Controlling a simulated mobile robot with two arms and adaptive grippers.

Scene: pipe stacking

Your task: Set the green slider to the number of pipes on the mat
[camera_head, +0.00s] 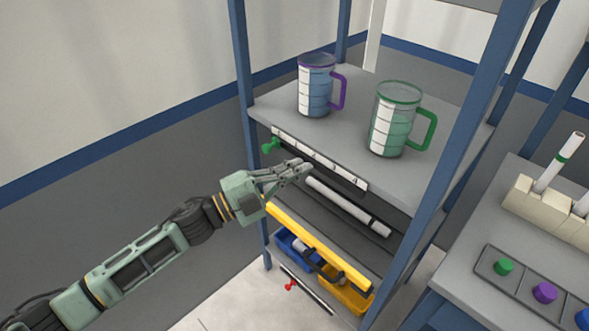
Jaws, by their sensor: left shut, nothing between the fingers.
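The green slider (270,146) is a small knob at the left end of a white marked scale (318,160) on the upper shelf's front edge. The scale's marks are too small to read. My left gripper (303,168) is shut and empty, just below the scale and right of the green slider, apart from that knob. A white pipe (348,207) lies on the dark middle shelf level (330,233), partly behind my gripper. I cannot clearly tell the mat from the shelf, and other pipes there may be hidden. My right gripper is not in view.
Two measuring mugs, purple-handled (316,88) and green-handled (394,122), stand on the upper shelf. A yellow bar (318,247) crosses above blue (297,249) and yellow (345,290) bins. A red slider (290,285) sits lower. A side table holds a pipe rack (535,208) and coloured knobs (504,266).

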